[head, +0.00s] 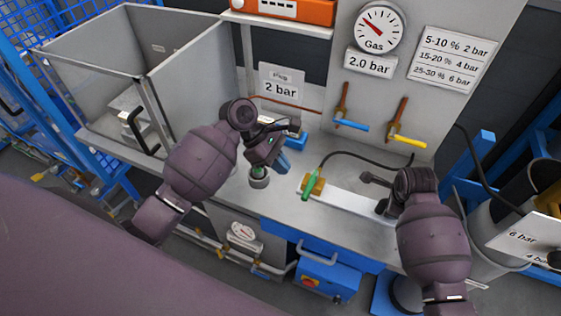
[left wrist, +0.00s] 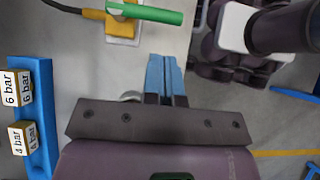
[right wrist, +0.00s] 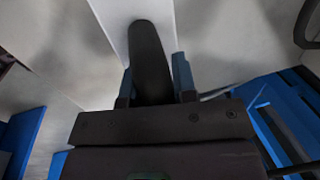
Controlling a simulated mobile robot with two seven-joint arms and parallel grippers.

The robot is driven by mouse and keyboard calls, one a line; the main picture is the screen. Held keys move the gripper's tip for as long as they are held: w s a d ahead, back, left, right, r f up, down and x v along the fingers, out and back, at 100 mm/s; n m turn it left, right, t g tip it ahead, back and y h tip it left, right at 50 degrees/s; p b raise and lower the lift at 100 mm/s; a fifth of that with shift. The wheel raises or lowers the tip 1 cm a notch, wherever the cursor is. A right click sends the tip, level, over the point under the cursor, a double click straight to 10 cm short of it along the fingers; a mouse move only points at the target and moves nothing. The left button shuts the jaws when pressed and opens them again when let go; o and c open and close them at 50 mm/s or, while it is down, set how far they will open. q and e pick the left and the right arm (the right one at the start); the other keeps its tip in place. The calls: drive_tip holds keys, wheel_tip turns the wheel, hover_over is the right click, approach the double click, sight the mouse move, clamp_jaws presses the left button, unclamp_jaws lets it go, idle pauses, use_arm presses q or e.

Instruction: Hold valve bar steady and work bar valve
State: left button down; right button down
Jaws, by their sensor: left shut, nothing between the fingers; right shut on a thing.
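The valve bar (head: 345,204) is a long pale bar on the grey bench. At its left end it carries a brass valve body (head: 314,184) with a green lever (head: 309,210). In the right wrist view my right gripper (right wrist: 153,72) is shut on the bar's dark upright handle (right wrist: 150,45), one blue finger on each side. My left gripper (head: 282,164) is shut and empty, left of the valve and apart from it. In the left wrist view its blue fingertips (left wrist: 165,60) are together, below the green lever (left wrist: 150,14). The right fingers are hidden in the head view.
A blue rack with pressure-labelled blocks (left wrist: 30,118) lies on the bench. An open grey box (head: 190,60) stands at the back left. Wall valves with blue (head: 350,123) and yellow (head: 407,139) handles are behind. A black cable (head: 365,155) runs from the valve.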

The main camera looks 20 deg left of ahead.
sight(308, 193)
use_arm(q)
drive_tip(key=x, duration=0.6)
drive_tip(key=shift+d+f, duration=0.25)
drive_tip(key=shift+f, duration=0.05)
drive_tip(key=shift+s+d+n+t, duration=0.15)
drive_tip(key=shift+d+n+t, duration=0.25)
drive_tip(key=shift+n, duration=0.2)
drive_tip(key=shift+s+d+n+t, duration=0.25)
drive_tip(key=shift+d+n+t, duration=0.4)
drive_tip(key=shift+n, duration=0.45)
drive_tip(key=n+t, duration=0.1)
drive_tip(key=d+n, duration=0.1)
drive_tip(key=shift+d+n+t+y, duration=0.25)
drive_tip(key=shift+n+t+y, duration=0.05)
drive_tip(key=shift+t+y, duration=0.1)
drive_tip(key=shift+w+d, duration=0.25)
drive_tip(key=shift+d, duration=0.85)
drive_tip(key=shift+w+d, duration=0.2)
drive_tip(key=shift+d, duration=0.2)
drive_tip(key=shift+w+d, duration=0.1)
drive_tip(key=s+a+r, duration=0.3)
drive_tip(key=s+r, duration=0.2)
drive_tip(key=r, duration=0.2)
drive_tip(key=shift+s+r, duration=0.3)
drive_tip(key=shift+r, duration=0.05)
